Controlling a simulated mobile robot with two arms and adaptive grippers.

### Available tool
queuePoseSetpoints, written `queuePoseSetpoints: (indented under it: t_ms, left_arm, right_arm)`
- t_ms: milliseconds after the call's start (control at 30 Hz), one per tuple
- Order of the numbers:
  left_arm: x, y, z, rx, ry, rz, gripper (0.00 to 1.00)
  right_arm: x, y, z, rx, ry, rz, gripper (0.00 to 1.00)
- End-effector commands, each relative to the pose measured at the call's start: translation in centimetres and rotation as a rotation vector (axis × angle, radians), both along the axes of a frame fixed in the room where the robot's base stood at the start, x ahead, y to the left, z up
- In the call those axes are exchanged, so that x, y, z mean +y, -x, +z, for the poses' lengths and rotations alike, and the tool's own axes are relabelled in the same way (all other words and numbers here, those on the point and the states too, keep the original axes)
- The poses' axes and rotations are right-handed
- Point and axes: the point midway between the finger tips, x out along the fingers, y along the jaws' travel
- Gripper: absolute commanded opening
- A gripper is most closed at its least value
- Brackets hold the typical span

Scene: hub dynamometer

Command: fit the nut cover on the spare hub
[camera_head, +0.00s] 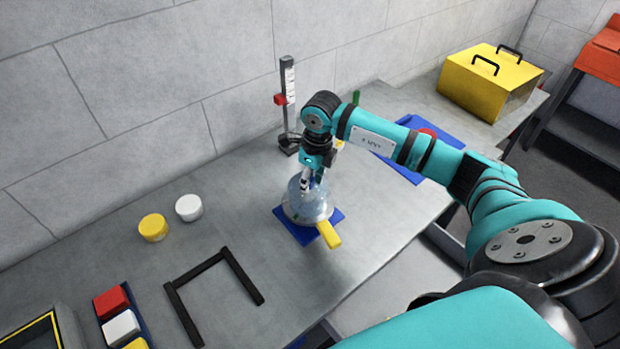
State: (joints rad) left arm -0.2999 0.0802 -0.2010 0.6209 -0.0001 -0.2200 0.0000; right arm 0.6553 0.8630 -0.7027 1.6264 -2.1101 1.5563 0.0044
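My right gripper (312,180) comes from the right and points down over the blue mat. Below it stands a pale, see-through, rounded piece (298,206), which looks like the nut cover on a round pale base; the spare hub is probably this base, but I cannot tell the two apart. The fingertips overlap the top of this piece. I cannot tell whether they grip it or only stand around it. A yellow handle or tab (328,235) sticks out from the base toward the front. My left gripper is out of view.
A height gauge (289,100) with a red slider stands behind. A yellow cap (153,228) and white cap (188,208) lie left, a black frame (242,276) in front. A yellow box (490,82) stands far right. Bench between the caps and mat is clear.

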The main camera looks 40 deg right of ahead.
Motion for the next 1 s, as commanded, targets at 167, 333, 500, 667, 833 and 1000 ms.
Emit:
queuePoseSetpoints:
  t_ms: [167,333,500,667,833,1000]
  left_arm:
    - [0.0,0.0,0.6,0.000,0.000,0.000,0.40]
    - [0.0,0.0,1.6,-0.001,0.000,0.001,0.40]
    - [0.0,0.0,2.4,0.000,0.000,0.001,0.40]
    - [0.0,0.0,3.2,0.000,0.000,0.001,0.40]
    - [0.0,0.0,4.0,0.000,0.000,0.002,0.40]
    - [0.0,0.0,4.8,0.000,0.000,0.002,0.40]
  right_arm:
    - [-0.1,0.1,0.8,0.002,0.002,0.000,0.37]
    - [-0.2,0.2,2.4,0.000,0.001,0.000,0.37]
    - [-0.2,0.3,3.7,-0.001,0.001,0.001,0.37]
    - [-0.3,0.5,5.0,0.000,0.001,0.000,0.37]
    - [-0.4,0.6,6.4,-0.001,0.000,0.000,0.37]
    - [-0.4,0.7,7.8,-0.003,-0.001,0.000,0.37]
